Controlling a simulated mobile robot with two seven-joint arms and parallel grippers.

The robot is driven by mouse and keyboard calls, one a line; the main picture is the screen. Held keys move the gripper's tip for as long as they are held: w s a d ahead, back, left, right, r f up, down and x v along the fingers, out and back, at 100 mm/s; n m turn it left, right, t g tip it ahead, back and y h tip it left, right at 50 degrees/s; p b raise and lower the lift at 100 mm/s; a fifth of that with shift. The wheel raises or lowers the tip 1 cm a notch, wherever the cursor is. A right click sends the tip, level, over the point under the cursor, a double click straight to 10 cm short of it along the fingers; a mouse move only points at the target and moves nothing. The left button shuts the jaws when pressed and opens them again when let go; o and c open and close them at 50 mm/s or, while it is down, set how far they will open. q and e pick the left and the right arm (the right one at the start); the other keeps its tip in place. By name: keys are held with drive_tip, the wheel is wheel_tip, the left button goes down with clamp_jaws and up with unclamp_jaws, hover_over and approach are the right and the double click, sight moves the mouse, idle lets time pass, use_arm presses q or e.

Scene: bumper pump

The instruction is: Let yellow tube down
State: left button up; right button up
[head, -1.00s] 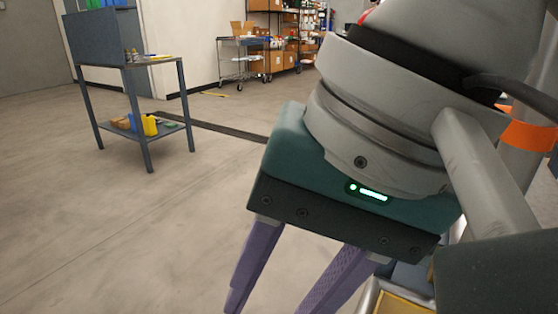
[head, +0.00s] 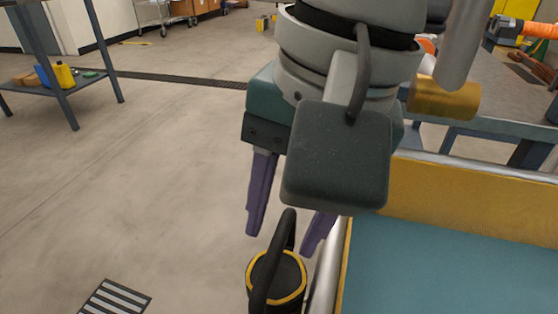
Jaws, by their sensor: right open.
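My right gripper (head: 282,235) is open, its two purple fingers pointing down. A round black object with a yellow rim and a black looped handle (head: 287,232) stands below them at the bottom of the head view. The handle rises between the fingers in the picture; I cannot tell whether it touches them. Only the object's top (head: 283,278) shows; its lower part is cut off. A short yellow-orange cylinder (head: 445,98) shows to the right of my wrist. I cannot tell which of these is the yellow tube. My left gripper is out of view.
A bin or table with a yellow wall (head: 465,205) and teal floor (head: 450,270) fills the lower right. A grey workbench (head: 485,95) stands behind it. A striped floor grate (head: 114,299) lies lower left. A shelf table (head: 60,75) stands far left; open floor lies between.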

drive_tip(key=shift+a+f, duration=0.15)
drive_tip(key=shift+f, duration=0.5)
clamp_jaws()
idle(1.0)
